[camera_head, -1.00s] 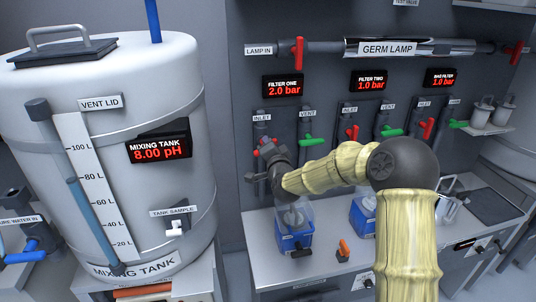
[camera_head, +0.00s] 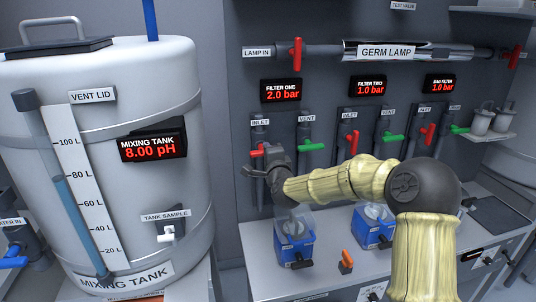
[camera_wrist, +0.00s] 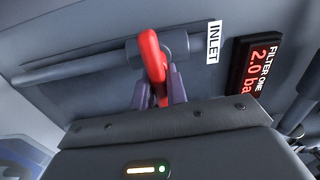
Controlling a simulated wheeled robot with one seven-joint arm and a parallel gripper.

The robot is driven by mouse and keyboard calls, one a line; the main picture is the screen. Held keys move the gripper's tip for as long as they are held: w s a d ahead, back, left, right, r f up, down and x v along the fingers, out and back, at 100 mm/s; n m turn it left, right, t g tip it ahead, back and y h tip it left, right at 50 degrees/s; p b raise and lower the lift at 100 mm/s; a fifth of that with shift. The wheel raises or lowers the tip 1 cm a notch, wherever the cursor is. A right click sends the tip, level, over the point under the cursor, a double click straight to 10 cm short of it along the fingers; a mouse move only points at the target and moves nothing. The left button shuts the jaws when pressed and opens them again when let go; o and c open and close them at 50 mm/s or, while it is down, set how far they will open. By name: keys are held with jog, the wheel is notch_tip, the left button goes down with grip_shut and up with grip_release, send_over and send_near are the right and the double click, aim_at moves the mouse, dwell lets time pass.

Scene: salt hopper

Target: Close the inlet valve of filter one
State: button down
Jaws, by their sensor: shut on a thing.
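The inlet valve of filter one has a red handle (camera_head: 257,152), largely hidden by my gripper in the head view. In the wrist view the red handle (camera_wrist: 152,60) stands out across the grey pipe (camera_wrist: 75,66). My gripper (camera_wrist: 159,92) is shut on it, with one finger on each side. In the head view my gripper (camera_head: 262,160) is at the pipe under the INLET label (camera_head: 260,122). The filter one display (camera_head: 281,91) reads 2.0 bar.
The filter one vent has a green handle (camera_head: 313,147) just right of my gripper. A blue filter unit (camera_head: 295,242) stands on the bench below my arm. The mixing tank (camera_head: 80,190) is at the left. The lamp inlet's red handle (camera_head: 296,55) is above.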

jog(key=shift+f, duration=0.15)
jog(key=c, duration=1.4)
grip_release()
jog(key=shift+s+d, duration=0.1)
jog(key=b+v, duration=0.1)
jog(key=v, duration=1.6)
jog(key=shift+s, duration=0.1)
